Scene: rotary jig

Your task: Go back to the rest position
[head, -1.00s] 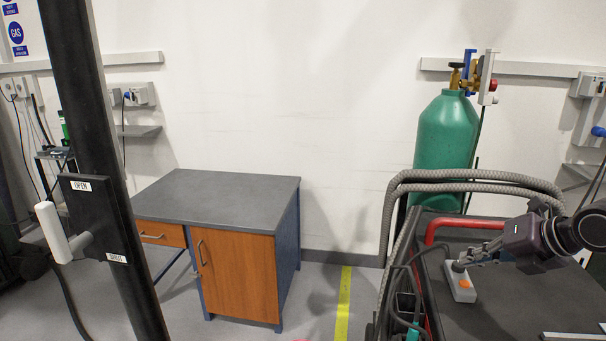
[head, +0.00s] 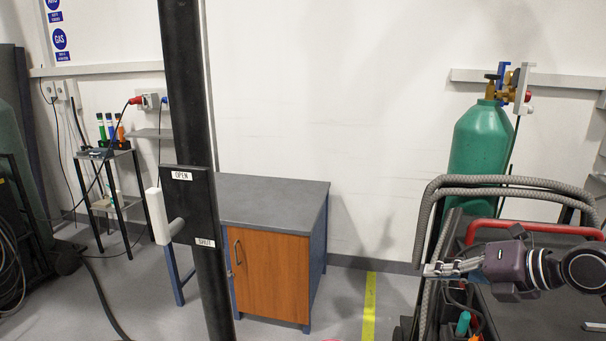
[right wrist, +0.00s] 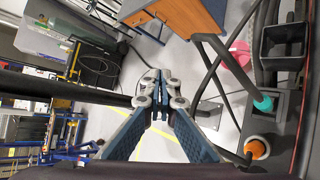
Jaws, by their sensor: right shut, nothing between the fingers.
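My right gripper (head: 452,268) is in the head view at the right, at the left end of my dark arm, level with the corrugated hoses. Its fingers point left and are shut with nothing between them. In the right wrist view its fingertips (right wrist: 158,84) meet in the middle of the picture, above the floor. The control box with the orange button is not visible in the head view now. My left gripper does not show in either view.
A black post with an OPEN/SHUT lever (head: 162,214) stands left of centre. A desk (head: 272,272) is behind it. A green gas cylinder (head: 478,142) and grey hoses (head: 500,182) are at right. A red rail (head: 530,226) edges the cart. Bare floor lies around the yellow line (head: 369,300).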

